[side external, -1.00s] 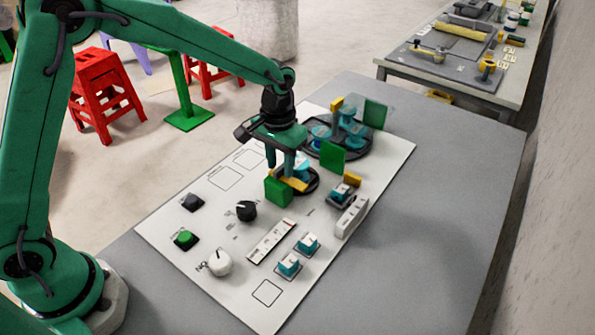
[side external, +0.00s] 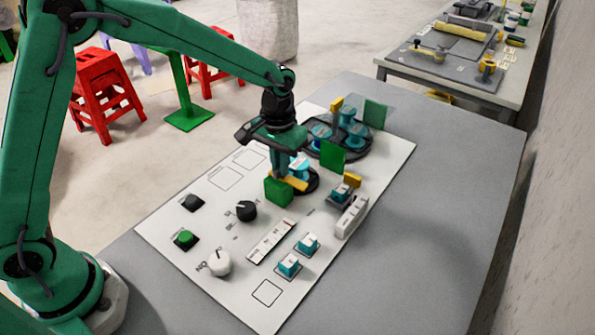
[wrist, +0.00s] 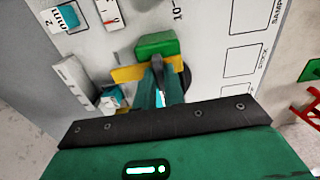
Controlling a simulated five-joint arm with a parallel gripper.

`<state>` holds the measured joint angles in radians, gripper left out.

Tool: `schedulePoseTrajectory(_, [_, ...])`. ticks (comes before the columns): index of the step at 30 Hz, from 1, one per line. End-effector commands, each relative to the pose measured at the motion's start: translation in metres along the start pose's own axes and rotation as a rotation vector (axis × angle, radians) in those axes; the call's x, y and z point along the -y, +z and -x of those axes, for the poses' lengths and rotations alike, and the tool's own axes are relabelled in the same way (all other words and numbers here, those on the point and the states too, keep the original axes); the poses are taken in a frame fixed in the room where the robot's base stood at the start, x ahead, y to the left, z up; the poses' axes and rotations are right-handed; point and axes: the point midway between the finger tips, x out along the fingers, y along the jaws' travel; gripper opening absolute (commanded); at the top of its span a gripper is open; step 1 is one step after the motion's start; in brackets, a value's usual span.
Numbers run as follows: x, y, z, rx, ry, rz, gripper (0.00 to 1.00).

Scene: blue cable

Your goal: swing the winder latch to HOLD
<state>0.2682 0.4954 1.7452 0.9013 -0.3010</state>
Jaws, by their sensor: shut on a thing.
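The winder latch looks like a yellow bar (side external: 294,183) with a green block (side external: 278,191) on its near end, beside a round black base on the white panel. In the wrist view the green block (wrist: 156,45) and yellow bar (wrist: 128,73) lie just beyond the fingertips. My gripper (side external: 284,174) points down at this latch, and its fingers are shut on it. In the wrist view the fingers (wrist: 158,75) are close together against the block. The exact contact is partly hidden by the fingers. I cannot read the HOLD mark.
A black knob (side external: 246,211), a white knob (side external: 219,263) and teal switches (side external: 289,264) stand on the white panel (side external: 190,235). An upright green plate (side external: 332,157) and a black tray with teal spools (side external: 350,125) stand behind the gripper. The grey table's right side is clear.

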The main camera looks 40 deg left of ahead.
Motion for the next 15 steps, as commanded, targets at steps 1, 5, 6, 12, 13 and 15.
schedulePoseTrajectory(1, [0.0, -0.0002, 0.0007, -0.001, 0.0, 0.013, 0.0])
schedulePoseTrajectory(5, [0.0001, -0.0003, 0.0008, -0.001, 0.0, 0.07, 0.0])
schedulePoseTrajectory(6, [0.0, -0.0003, 0.0009, -0.001, 0.0, 0.092, 0.0])
schedulePoseTrajectory(12, [0.0001, -0.0003, 0.001, -0.001, 0.0, 0.236, 0.0])
schedulePoseTrajectory(13, [0.0001, -0.0003, 0.001, -0.001, 0.0, 0.262, 0.0])
schedulePoseTrajectory(15, [0.0001, -0.0003, 0.0011, -0.001, 0.001, 0.325, 0.0])
